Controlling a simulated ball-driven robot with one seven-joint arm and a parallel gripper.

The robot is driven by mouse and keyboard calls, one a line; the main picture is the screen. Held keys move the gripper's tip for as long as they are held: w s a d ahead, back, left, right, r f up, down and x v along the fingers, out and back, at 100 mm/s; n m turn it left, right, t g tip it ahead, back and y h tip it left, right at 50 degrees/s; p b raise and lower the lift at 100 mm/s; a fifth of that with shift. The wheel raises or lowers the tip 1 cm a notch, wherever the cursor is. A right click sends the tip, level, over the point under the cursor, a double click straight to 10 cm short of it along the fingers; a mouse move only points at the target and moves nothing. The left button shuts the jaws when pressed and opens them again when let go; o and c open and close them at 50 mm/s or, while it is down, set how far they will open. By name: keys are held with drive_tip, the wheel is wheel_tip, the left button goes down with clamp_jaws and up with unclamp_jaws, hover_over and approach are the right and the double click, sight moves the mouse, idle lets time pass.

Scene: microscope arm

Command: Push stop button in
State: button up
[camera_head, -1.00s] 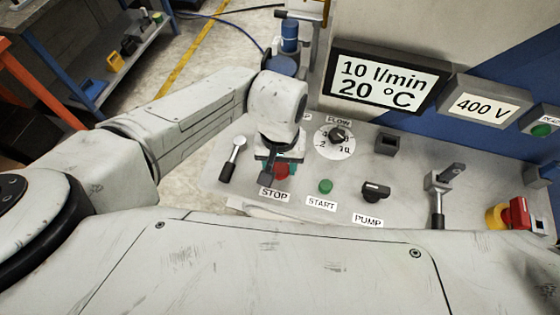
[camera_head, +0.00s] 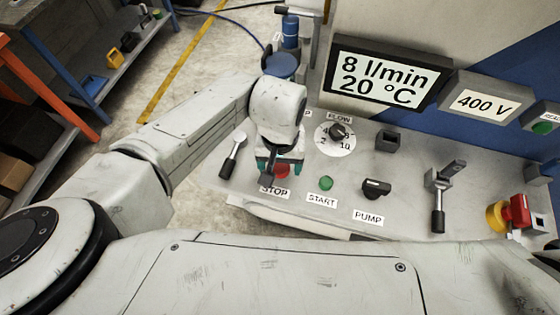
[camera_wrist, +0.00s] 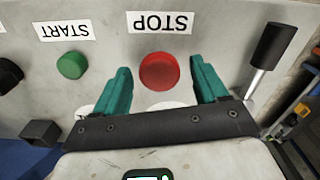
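The red stop button (camera_wrist: 159,71) lies on the panel under the STOP label, which reads upside down in the wrist view. In the head view the stop button (camera_head: 283,171) shows partly beside my gripper (camera_head: 280,168). In the wrist view my gripper (camera_wrist: 162,87) has two teal fingers set wide apart, one on each side of the button. Nothing is held between them. I cannot tell how far the fingertips are above the panel.
The green start button (camera_head: 326,183) and the pump knob (camera_head: 376,188) are to the right. A black-handled lever (camera_head: 232,156) is close on the left, and the flow dial (camera_head: 337,133) is behind. The display (camera_head: 386,74) reads 8 l/min and 20 °C.

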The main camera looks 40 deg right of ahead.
sight(280, 167)
drive_tip(key=shift+r, duration=0.1)
wheel_tip(280, 167, up, 11)
drive_tip(key=p, duration=0.5)
drive_tip(key=shift+f, duration=0.2)
idle(0.5)
